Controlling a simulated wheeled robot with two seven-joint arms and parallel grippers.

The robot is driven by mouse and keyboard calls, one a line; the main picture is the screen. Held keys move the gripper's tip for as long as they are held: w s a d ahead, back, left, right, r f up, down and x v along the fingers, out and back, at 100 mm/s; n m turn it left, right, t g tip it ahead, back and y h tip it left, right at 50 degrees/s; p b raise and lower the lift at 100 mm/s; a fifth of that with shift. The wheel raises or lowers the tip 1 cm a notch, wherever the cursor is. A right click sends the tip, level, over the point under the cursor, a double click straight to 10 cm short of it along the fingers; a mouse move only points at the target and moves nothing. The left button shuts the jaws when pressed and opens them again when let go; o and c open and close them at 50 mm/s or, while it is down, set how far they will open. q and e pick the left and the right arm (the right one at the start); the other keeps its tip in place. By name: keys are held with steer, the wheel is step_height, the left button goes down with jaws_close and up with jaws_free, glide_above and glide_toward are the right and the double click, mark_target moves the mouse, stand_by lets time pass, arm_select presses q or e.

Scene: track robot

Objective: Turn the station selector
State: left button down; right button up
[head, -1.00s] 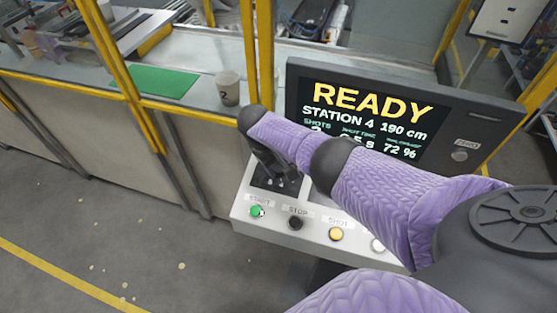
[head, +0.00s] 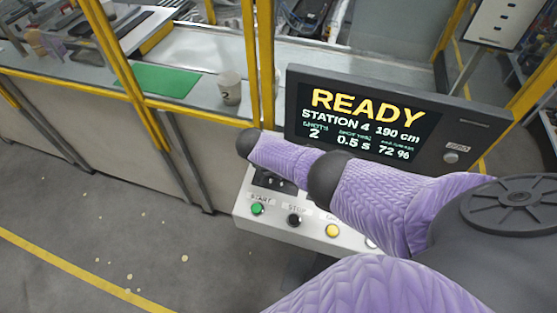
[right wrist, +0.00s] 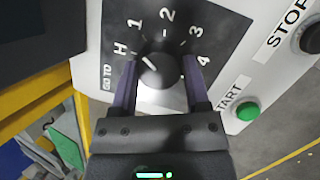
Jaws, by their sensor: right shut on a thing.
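The station selector (right wrist: 162,72) is a dark round knob on a black dial plate marked H, 1, 2, 3, 4 and GO TO. My right gripper (right wrist: 158,66) is shut on the knob, one finger on each side, in the right wrist view. A light pointer mark shows on the knob, but its exact setting is hard to read. In the head view my right arm covers the knob and most of the gripper. The screen (head: 365,120) reads READY, STATION 4, 190 cm. My left gripper is not in view.
The white console holds a green START button (head: 257,208), a black STOP button (head: 294,220) and a yellow button (head: 332,231). Yellow guard posts (head: 128,75) stand behind at left. A cup (head: 230,88) and green mat (head: 160,80) lie on the bench beyond.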

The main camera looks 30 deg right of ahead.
steer(key=n+p, duration=0.1)
steer(key=n, duration=0.2)
steer(key=shift+r+n+t, duration=0.1)
steer(key=shift+n+t, duration=0.2)
steer(key=shift+t, duration=0.1)
steer(key=shift+s+n+t+p, duration=0.1)
steer(key=shift+n+t+p, duration=0.4)
steer(key=shift+n, duration=1.1)
steer(key=o, duration=1.3)
steer(key=p+v, duration=0.6)
steer(key=v, duration=0.3)
steer(key=shift+s+a+r, duration=0.1)
steer(key=shift+a+r, duration=0.1)
steer(key=shift+r, duration=0.15)
